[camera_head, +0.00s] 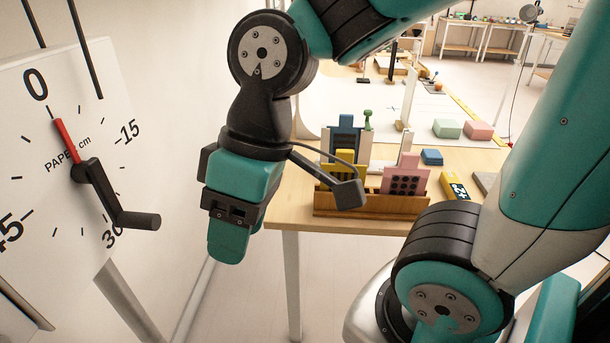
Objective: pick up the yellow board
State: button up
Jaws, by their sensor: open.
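A yellow board (328,174) stands upright in a wooden rack (390,205) at the near edge of the table. A cable and a dark bracket of my arm partly cover it. A pink board (405,180) with dark dots stands to its right in the rack, and a dark blue board (346,135) rises behind it. My gripper (230,242) hangs left of the rack, pointing down, in front of the table's left edge. It is open and apart from the yellow board. Its fingers overlap in this view, and nothing shows between them.
A yellow block (455,187) with a dark pattern lies right of the rack. A blue block (431,157), a green block (447,128) and a pink block (478,130) sit farther back. A white dial panel (75,190) with a protruding crank (120,200) stands left of my gripper.

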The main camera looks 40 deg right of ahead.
jog(key=w+d+r+p, duration=0.1)
jog(key=w+d+r, duration=0.1)
jog(key=w+d, duration=0.4)
jog(key=n+t+h+p, duration=0.1)
jog(key=t+p, duration=0.2)
jog(key=p, duration=0.1)
send_over(347, 151)
jog(key=s+d, duration=0.4)
jog(key=s, duration=0.1)
jog(key=x, duration=0.3)
jog(key=p+x, duration=0.1)
jog(key=x, duration=0.3)
jog(key=w+x, duration=0.1)
jog(key=x, duration=0.2)
jog(key=shift+f, duration=0.1)
jog(key=shift+p+x, duration=1)
jog(key=shift+x, duration=1.8)
jog(key=shift+w, duration=0.1)
jog(key=shift+c, duration=0.2)
grip_shut()
